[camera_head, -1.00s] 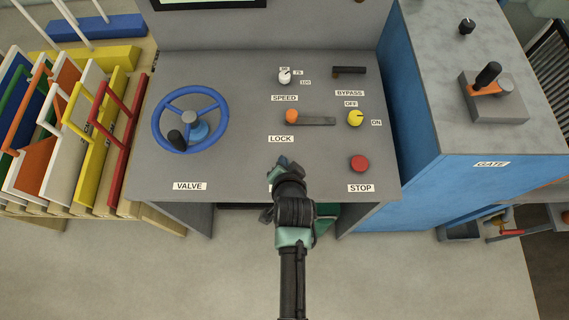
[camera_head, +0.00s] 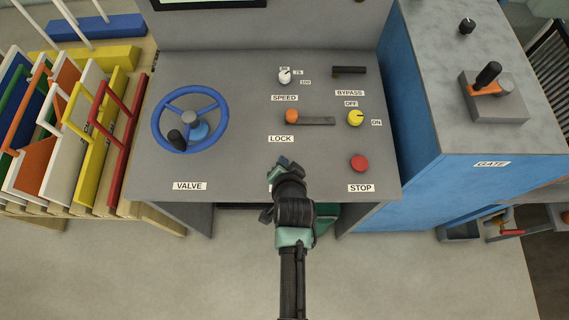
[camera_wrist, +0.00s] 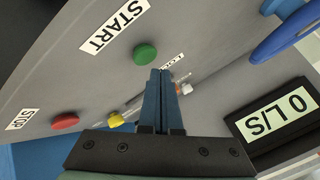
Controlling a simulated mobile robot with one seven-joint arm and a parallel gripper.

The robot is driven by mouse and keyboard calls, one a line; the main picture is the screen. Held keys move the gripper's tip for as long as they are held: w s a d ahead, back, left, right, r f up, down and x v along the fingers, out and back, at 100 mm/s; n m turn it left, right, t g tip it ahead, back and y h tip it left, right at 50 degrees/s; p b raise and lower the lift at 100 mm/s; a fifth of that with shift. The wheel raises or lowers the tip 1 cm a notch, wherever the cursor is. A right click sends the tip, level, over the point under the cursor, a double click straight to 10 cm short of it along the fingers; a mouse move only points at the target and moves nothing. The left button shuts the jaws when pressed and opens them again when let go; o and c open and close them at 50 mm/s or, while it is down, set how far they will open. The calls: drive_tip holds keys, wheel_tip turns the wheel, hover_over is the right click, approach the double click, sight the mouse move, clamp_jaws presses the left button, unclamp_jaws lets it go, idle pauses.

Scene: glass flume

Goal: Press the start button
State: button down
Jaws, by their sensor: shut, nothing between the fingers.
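The green start button (camera_wrist: 145,53) shows in the wrist view beside the START label (camera_wrist: 115,27), on the grey panel. In the head view my gripper and wrist hide the button and most of its label. My gripper (camera_wrist: 160,76) is shut and empty. In the wrist view its fingertips appear just below and to the right of the green button; I cannot tell whether they touch the panel. In the head view the gripper (camera_head: 279,166) is over the front middle of the console (camera_head: 240,170), below the LOCK label.
The red stop button (camera_head: 359,163) is to the right. The orange lock knob (camera_head: 291,117), yellow knob (camera_head: 355,118) and white speed knob (camera_head: 285,77) stand behind. A blue valve wheel (camera_head: 190,118) is at left. The display (camera_wrist: 275,115) reads 0 L/S.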

drive_tip(key=shift+f, duration=0.35)
drive_tip(key=shift+f+b, duration=0.55)
drive_tip(key=shift+b, duration=0.05)
idle(0.5)
drive_tip(key=shift+r, duration=0.1)
drive_tip(key=shift+r+p, duration=0.85)
drive_tip(key=shift+p, duration=0.15)
wheel_tip(320, 180, up, 6)
drive_tip(key=p, duration=0.5)
drive_tip(key=shift+p, duration=0.4)
